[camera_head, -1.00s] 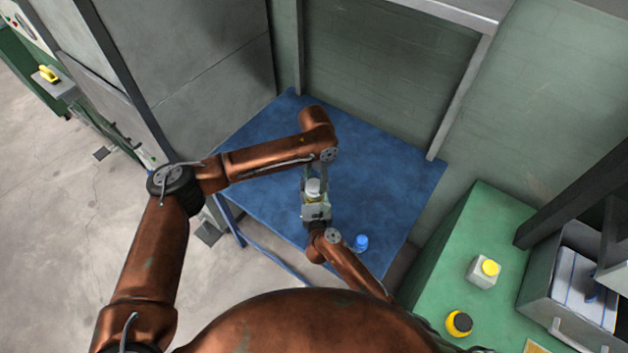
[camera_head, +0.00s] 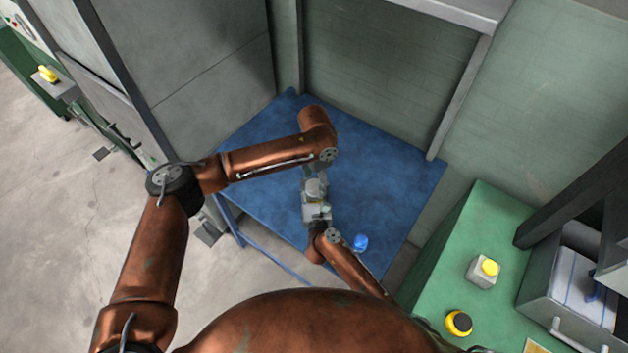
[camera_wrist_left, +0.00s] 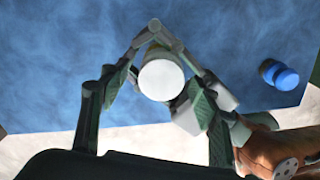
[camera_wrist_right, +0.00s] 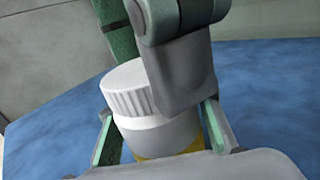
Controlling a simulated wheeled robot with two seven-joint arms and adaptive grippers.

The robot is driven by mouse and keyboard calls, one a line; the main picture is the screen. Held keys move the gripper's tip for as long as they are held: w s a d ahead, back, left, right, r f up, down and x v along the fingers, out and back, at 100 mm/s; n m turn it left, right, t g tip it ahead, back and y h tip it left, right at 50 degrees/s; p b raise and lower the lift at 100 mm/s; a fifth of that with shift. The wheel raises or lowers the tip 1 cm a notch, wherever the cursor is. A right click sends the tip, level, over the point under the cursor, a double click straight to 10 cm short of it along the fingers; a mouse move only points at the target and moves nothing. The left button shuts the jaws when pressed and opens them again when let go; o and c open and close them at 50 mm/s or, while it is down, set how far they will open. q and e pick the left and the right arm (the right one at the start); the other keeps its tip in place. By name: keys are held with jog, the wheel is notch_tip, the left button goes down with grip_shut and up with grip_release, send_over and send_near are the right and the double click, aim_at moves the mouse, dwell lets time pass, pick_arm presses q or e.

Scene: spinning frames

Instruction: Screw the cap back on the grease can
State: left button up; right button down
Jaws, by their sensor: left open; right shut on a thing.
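The grease can (camera_wrist_right: 170,152) shows a yellow band low between the fingers of my right gripper (camera_wrist_right: 160,135), which is shut on it. The white ribbed cap (camera_wrist_right: 130,92) sits on the can's white upper part; I cannot tell how tightly. The cap's round top (camera_wrist_left: 161,80) also shows in the left wrist view. My left gripper (camera_head: 315,181) is open above the can, with a finger on either side of the cap. One left finger hides part of the cap in the right wrist view. My right gripper (camera_head: 316,208) comes from below in the head view.
A blue round object (camera_head: 361,243) lies on the blue table (camera_head: 395,190), to the right of my right gripper. A green bench (camera_head: 440,290) with a yellow-topped box (camera_head: 483,271) stands at the right. The table's right side is largely clear.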

pick_arm(q)
jog(key=shift+r, duration=2.3)
jog(key=shift+n, duration=0.3)
jog(key=shift+c, duration=0.2)
